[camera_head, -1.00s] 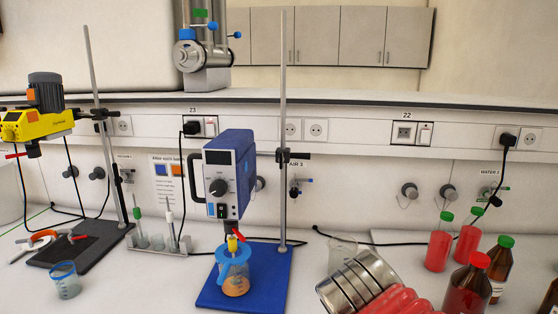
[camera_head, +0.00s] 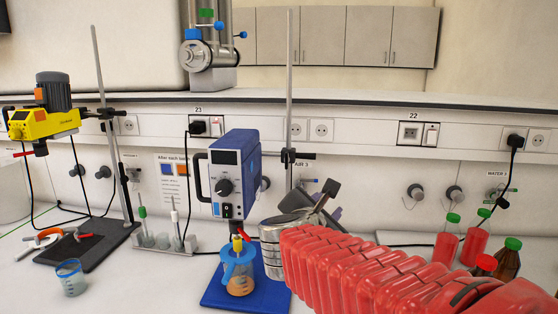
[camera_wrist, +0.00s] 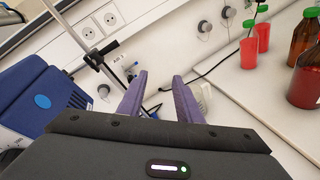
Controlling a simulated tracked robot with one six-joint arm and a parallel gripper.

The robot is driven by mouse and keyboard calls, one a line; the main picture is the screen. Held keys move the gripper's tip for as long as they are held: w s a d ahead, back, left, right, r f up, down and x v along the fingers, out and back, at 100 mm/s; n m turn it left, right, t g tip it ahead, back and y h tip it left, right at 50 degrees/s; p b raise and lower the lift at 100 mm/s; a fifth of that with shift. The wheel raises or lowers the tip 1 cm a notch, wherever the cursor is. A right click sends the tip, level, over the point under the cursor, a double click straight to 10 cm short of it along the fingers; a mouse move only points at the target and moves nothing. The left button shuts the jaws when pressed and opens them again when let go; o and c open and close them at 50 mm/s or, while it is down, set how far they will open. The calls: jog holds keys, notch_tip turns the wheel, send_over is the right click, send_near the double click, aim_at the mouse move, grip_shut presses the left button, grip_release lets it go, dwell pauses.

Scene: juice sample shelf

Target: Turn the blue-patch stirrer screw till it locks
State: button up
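The blue stirrer (camera_head: 234,172) hangs on a stand rod above a blue base plate (camera_head: 216,293). A yellow piece (camera_head: 237,244) with a small red part (camera_head: 244,235) beside it sits below the stirrer, above a blue-rimmed beaker (camera_head: 238,278) of orange liquid. I cannot tell which part is the screw. In the wrist view the stirrer's dark blue housing (camera_wrist: 58,100) bears a round bright blue patch (camera_wrist: 42,101), left of my gripper (camera_wrist: 160,76). The purple fingers are apart with nothing between them. In the head view my gripper (camera_head: 330,200) is right of the stirrer, partly hidden.
A yellow stirrer (camera_head: 42,122) stands at the left over a dark base, with a small beaker (camera_head: 70,279) near it. Red bottles (camera_head: 447,243) and a brown bottle (camera_head: 507,262) stand at the right. The stand rod (camera_head: 290,90) rises just right of the blue stirrer.

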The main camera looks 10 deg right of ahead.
aim_at(286, 158)
jog(key=w+a+r+n+t+y, duration=0.2)
jog(key=w+a+r+n+t, duration=0.2)
jog(key=w+a+n, duration=0.4)
jog(key=shift+w+a+n+y, duration=0.15)
jog(key=shift+a+n+y, duration=0.15)
jog(key=shift+a+n, duration=0.6)
jog(key=shift+d+r, duration=0.1)
jog(key=x, duration=1.3)
jog(key=shift+w+r, duration=0.15)
jog(key=shift+w, duration=0.25)
jog(key=shift+c, duration=0.3)
grip_shut()
